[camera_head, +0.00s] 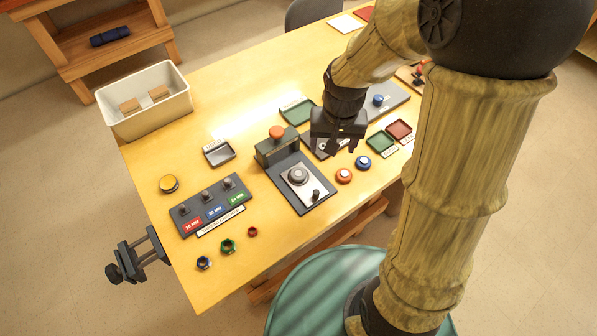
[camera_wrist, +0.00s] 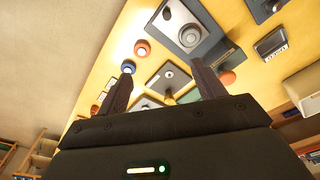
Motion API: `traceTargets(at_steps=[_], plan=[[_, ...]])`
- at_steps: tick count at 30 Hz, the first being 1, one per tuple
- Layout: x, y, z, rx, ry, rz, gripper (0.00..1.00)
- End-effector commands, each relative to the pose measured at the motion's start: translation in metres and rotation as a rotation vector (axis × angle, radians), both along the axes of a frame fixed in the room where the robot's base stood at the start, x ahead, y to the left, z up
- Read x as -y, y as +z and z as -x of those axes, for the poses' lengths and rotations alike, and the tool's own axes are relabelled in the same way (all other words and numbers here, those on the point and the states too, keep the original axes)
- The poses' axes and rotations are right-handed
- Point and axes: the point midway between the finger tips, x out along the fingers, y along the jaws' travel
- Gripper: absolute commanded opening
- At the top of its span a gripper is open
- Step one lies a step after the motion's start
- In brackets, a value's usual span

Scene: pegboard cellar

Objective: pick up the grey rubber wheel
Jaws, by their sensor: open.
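A grey round, wheel-like piece (camera_head: 298,175) sits on the light plate of a dark press-like fixture (camera_head: 318,197) in the middle of the table; it also shows near the top of the wrist view (camera_wrist: 188,37). A smaller dark round piece (camera_wrist: 168,74) lies on a grey plate (camera_wrist: 160,84) between my fingers in the wrist view. I cannot tell for sure which is the rubber wheel. My gripper (camera_head: 338,149) is open and empty, above that grey plate and beyond the fixture. It partly hides the plate in the head view.
An orange knob (camera_head: 276,132) tops the fixture's raised block. Orange (camera_head: 344,176) and blue (camera_head: 363,162) round pieces lie right of it. Green (camera_head: 380,142) and red (camera_head: 399,130) trays stand farther right. A white bin (camera_head: 146,126) stands at the left.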

Motion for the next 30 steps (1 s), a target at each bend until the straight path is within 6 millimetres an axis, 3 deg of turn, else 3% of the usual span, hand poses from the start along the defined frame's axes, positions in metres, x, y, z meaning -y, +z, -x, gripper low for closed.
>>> traceTargets(at_steps=[3,9,22,30], plan=[[-0.037,-0.003,-0.029,-0.058,-0.025,0.000,0.68],[-0.073,-0.012,-0.050,-0.110,-0.069,0.007,0.68],[-0.075,-0.017,-0.051,-0.116,-0.075,0.008,0.68],[-0.075,-0.056,-0.050,-0.118,-0.075,0.009,0.68]])
